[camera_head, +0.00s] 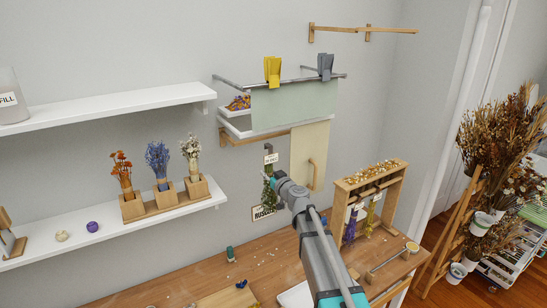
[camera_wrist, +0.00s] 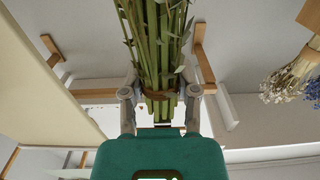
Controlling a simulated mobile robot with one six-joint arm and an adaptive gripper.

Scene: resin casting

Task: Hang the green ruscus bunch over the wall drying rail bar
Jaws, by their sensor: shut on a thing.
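My gripper (camera_wrist: 160,97) is shut on the green ruscus bunch (camera_wrist: 155,45), around its stems near a brown tie. In the head view my gripper (camera_head: 275,178) is in front of the wall, with the bunch (camera_head: 267,194) partly hidden behind it, leaves down. A wooden bar (camera_head: 262,135) runs along the wall under a white rack, above my gripper. A wooden bar also shows behind the stems in the wrist view (camera_wrist: 92,92). Whether the bunch touches it I cannot tell. Another wooden rail (camera_head: 340,28) is empty, higher at the right.
A beige sheet (camera_head: 311,150) hangs right of the bunch. A green sheet (camera_head: 295,106) hangs with yellow and grey clips. A RUSCUS label (camera_head: 264,212) is on the wall. Shelves with dried flowers (camera_head: 158,160) stand left; a wooden rack (camera_head: 372,180) stands right on the bench.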

